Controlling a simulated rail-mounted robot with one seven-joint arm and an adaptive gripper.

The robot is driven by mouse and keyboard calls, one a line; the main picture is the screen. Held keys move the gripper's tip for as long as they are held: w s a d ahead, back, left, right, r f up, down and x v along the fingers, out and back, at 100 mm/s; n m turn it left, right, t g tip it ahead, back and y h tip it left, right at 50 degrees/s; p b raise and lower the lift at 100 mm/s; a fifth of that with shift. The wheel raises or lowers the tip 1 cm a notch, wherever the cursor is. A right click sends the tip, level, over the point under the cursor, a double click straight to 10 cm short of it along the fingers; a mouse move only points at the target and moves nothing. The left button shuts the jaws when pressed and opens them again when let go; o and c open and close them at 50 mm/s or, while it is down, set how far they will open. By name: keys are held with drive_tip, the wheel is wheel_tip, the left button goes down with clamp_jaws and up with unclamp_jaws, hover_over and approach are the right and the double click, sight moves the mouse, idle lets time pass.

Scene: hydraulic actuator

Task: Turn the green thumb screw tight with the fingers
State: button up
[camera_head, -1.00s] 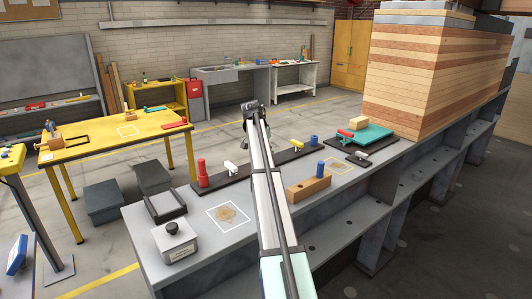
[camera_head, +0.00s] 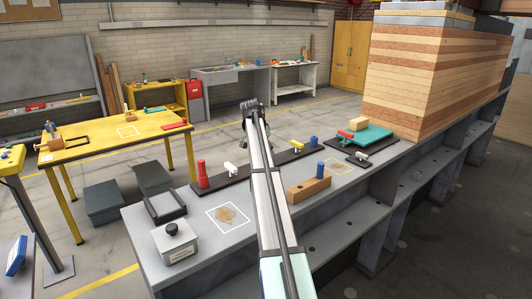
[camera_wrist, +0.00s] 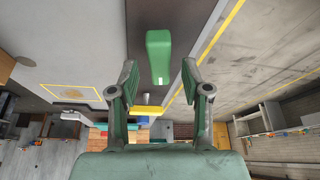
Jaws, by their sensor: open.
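The green thumb screw (camera_wrist: 158,55) shows in the wrist view as an upright green wing at top centre, above a dark strip. My gripper (camera_wrist: 158,78) is open, with one finger on each side of the green wing and a visible gap on both sides. In the head view my gripper is mostly hidden behind my own arm, over the long black base (camera_head: 240,173) on the grey bench. The thumb screw is hidden by my arm in the head view.
A red cylinder (camera_head: 202,174) and a blue cylinder (camera_head: 314,142) stand near the black base's ends. A wooden block (camera_head: 303,190) with a blue peg lies right of my arm. A grey box with a black knob (camera_head: 172,229) stands front left. A green plate (camera_head: 375,136) lies back right.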

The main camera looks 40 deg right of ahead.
drive_tip(key=w+v, duration=0.1)
drive_tip(key=v, duration=1)
drive_tip(key=shift+s, duration=0.5)
